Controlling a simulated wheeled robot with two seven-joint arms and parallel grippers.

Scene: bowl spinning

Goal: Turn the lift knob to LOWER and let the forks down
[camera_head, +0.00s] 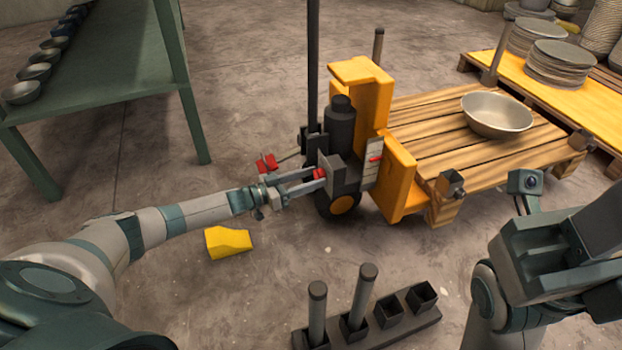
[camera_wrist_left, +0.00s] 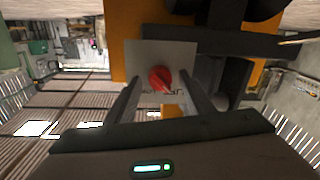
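The red lift knob (camera_head: 319,173) sticks out of a dark box on the left side of the yellow pallet truck (camera_head: 398,178). In the left wrist view the knob (camera_wrist_left: 160,77) sits on a grey plate (camera_wrist_left: 140,54), its narrow end toward the lower right. The plate's lettering is too small to read. My left gripper (camera_head: 318,180) is open, its fingers on either side of the knob with small gaps showing in the wrist view. The forks are hidden under the wooden pallet (camera_head: 425,112). A red marker (camera_head: 376,158) shows on the truck's pale panel (camera_head: 371,172).
A metal bowl (camera_head: 497,113) rests on the pallet. A red pedal-like piece (camera_head: 266,163) is behind my left gripper. A yellow wedge (camera_head: 228,242) lies on the floor. A dark post rack (camera_head: 385,338) stands in front. My right arm is at the lower right, its fingers not visible.

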